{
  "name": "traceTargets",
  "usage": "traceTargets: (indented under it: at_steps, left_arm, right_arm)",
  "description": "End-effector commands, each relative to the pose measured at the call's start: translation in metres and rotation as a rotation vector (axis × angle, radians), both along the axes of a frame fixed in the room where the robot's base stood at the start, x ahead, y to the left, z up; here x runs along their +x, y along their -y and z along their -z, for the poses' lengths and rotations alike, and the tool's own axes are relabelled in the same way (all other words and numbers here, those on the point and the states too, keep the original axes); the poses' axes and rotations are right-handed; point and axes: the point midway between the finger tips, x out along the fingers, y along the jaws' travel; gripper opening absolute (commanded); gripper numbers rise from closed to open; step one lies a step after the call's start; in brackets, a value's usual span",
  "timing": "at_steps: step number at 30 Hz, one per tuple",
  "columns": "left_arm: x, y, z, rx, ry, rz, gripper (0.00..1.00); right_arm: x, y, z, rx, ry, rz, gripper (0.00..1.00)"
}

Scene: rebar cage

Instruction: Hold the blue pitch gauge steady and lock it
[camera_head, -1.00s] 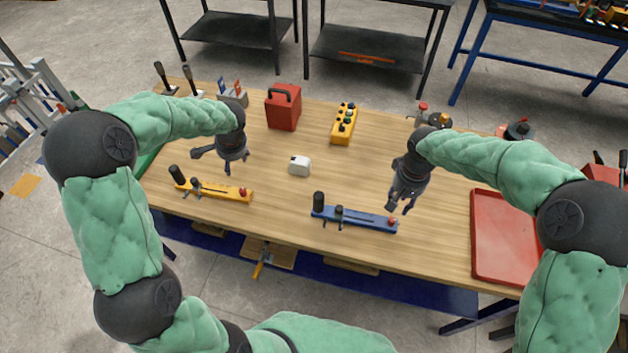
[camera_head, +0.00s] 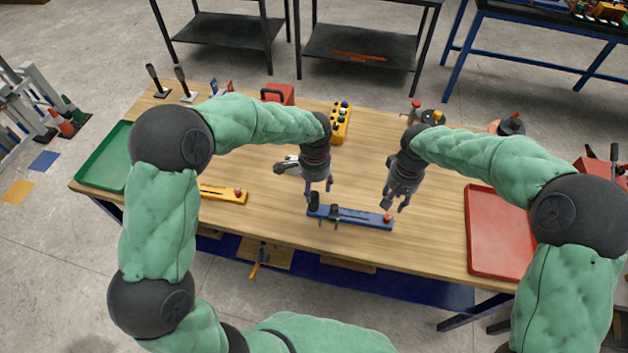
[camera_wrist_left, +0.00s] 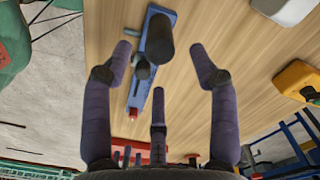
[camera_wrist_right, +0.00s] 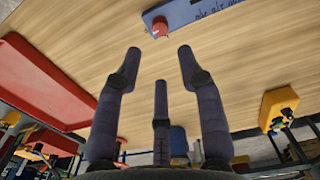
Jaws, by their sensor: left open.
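The blue pitch gauge (camera_head: 352,216) lies on the wooden table near its front edge. It has a black upright post (camera_head: 314,201) at its left end, a smaller dark knob beside it and a red knob (camera_head: 387,219) at its right end. My left gripper (camera_head: 318,193) is open above the post end; in the left wrist view the black post (camera_wrist_left: 159,38) shows between its spread fingers (camera_wrist_left: 166,50), apart from them. My right gripper (camera_head: 398,205) hangs near the red-knob end, its fingers spread and empty. The red knob also shows in the right wrist view (camera_wrist_right: 160,27).
A yellow gauge (camera_head: 222,195) lies to the left, partly behind my left arm. A red tray (camera_head: 482,232) is at the right, a green tray (camera_head: 100,165) at the left. A yellow button box (camera_head: 341,125) and a red case (camera_head: 280,93) stand at the back.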

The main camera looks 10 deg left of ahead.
Motion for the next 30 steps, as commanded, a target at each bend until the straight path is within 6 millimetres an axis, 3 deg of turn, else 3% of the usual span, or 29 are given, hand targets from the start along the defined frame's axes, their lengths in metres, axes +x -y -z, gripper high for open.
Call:
traceTargets:
  at_steps: [6,13,18,28,30]
  left_arm:
    - [0.000,-0.001,0.039,0.001,-0.003,-0.001,0.60]
    - [0.000,-0.001,0.069,0.001,-0.001,-0.002,0.60]
    - [0.000,-0.001,0.079,0.001,0.001,-0.001,0.60]
    - [0.000,-0.001,0.081,0.001,0.001,-0.001,0.60]
    - [0.000,-0.001,0.081,0.001,0.001,-0.001,0.40]
  right_arm:
    - [0.000,0.000,0.000,0.000,0.000,0.000,0.39]
    - [0.000,0.000,0.000,0.000,0.000,0.000,0.39]
    - [0.000,0.000,0.000,0.000,0.000,0.000,0.39]
    - [0.000,0.000,0.000,0.000,0.000,0.000,0.39]
    - [0.000,0.000,0.000,0.000,0.000,0.000,0.39]
